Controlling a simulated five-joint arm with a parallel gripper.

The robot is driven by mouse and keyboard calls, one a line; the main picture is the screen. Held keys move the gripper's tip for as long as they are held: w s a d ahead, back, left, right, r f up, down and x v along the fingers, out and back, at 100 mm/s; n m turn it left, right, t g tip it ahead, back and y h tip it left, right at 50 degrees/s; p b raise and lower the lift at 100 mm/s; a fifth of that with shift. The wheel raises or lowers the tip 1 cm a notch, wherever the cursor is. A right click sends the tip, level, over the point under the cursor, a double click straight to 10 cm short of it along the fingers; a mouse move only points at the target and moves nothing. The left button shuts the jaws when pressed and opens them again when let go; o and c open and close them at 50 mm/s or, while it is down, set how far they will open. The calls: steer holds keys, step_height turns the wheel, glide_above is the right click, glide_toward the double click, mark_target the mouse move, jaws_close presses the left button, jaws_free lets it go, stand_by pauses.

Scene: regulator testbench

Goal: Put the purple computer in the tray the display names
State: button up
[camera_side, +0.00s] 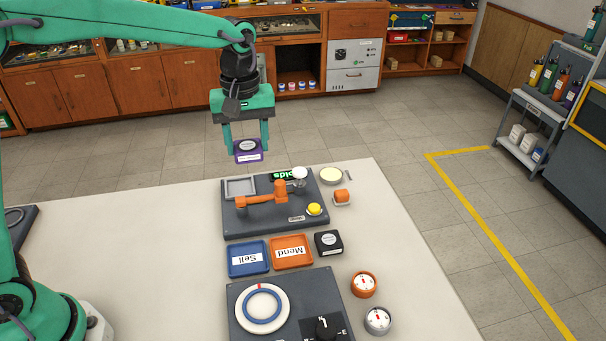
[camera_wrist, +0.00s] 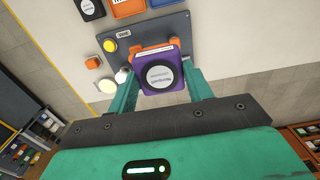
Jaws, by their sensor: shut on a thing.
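My gripper (camera_side: 250,150) is shut on the purple computer (camera_side: 248,156), holding it in the air beyond the table's far edge, behind the testbench. In the wrist view the purple computer (camera_wrist: 147,60), with a round black-rimmed white label, sits between the fingers (camera_wrist: 166,84). The testbench (camera_side: 236,222) carries a small dark display (camera_side: 283,175) with green letters; they are partly covered and I cannot read the whole word. The blue tray (camera_side: 233,272) is labelled Sell and the orange tray (camera_side: 303,263) Mend, both upside down in the side view. Both trays look empty.
A black box (camera_side: 328,242) stands right of the orange tray. An orange swing arm (camera_side: 258,199), white knob (camera_side: 299,174) and yellow button (camera_side: 314,209) rise from the bench. A panel with a ring (camera_side: 262,307) and two round gauges (camera_side: 363,284) lie nearer. The table's left is mostly clear.

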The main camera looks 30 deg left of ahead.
mark_target(248, 146)
steer(key=shift+r, duration=1.6)
steer(key=s+d+f, duration=0.6)
steer(key=s, duration=0.3)
steer(key=s+d+f, duration=0.5)
steer(key=s, duration=0.4)
steer(key=shift+s+d+f, duration=0.3)
steer(key=shift+d+f, duration=0.05)
steer(key=shift+d, duration=0.05)
steer(key=w+a+f, duration=0.2)
steer(key=w, duration=0.1)
steer(key=w+a+f, duration=0.2)
steer(key=w, duration=0.1)
steer(key=w+a+f, duration=0.3)
steer(key=shift+w+a, duration=0.1)
steer(key=shift+w, duration=0.05)
steer(key=shift+f, duration=2)
